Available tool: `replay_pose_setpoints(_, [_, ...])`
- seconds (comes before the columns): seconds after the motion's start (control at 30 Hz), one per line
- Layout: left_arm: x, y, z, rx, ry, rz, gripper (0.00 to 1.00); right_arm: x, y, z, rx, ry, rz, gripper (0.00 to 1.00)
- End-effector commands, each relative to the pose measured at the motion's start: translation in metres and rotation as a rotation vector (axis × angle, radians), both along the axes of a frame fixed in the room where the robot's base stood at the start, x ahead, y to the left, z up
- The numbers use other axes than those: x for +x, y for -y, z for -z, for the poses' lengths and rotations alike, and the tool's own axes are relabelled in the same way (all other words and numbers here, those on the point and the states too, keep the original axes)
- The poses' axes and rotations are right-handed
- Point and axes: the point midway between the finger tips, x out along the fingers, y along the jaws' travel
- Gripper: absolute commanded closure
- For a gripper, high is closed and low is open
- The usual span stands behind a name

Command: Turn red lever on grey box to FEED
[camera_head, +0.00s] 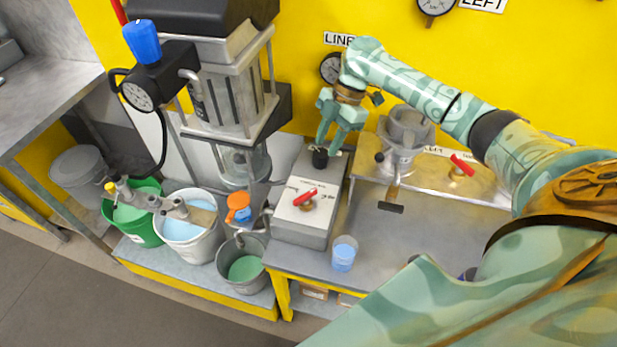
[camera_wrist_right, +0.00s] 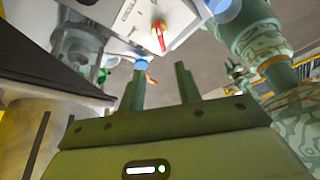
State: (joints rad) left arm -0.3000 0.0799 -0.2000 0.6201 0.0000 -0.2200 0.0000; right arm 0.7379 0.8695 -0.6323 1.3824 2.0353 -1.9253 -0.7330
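The grey box (camera_head: 300,232) stands at the left end of the bench. Its red lever (camera_head: 306,197) lies slantwise on the pale top plate, and it also shows in the right wrist view (camera_wrist_right: 160,38). The plate's labels are too small to read in the head view; one partly shows in the wrist view. My right gripper (camera_head: 331,142) is above the back of the box, near a black knob (camera_head: 320,158), apart from the lever. Its fingers (camera_wrist_right: 160,88) are open with nothing between them. I cannot make out my left gripper.
A second red lever (camera_head: 462,165) sits on the steel panel to the right. A cup of blue liquid (camera_head: 343,254) stands right of the box. A grey bucket (camera_head: 243,268) and the drum agitator (camera_head: 225,90) are on the left.

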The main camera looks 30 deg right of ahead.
Motion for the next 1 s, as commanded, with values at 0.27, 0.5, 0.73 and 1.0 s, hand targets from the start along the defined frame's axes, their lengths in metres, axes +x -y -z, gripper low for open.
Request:
replay_pose_setpoints(0.27, [-0.002,0.0,0.016,0.001,-0.005,0.0,0.66,-0.002,-0.023,0.056,0.004,-0.005,-0.001,0.66])
replay_pose_setpoints(0.5, [-0.004,0.0,0.03,0.0,-0.009,0.0,0.66,-0.003,-0.045,0.111,0.003,-0.005,0.001,0.66])
replay_pose_setpoints(0.73, [-0.005,0.0,0.038,0.0,-0.013,0.001,0.66,-0.003,-0.058,0.141,0.001,-0.002,0.002,0.66])
replay_pose_setpoints(1.0, [-0.005,0.001,0.038,-0.001,-0.013,0.001,0.66,-0.003,-0.061,0.146,0.0,0.001,0.001,0.66])
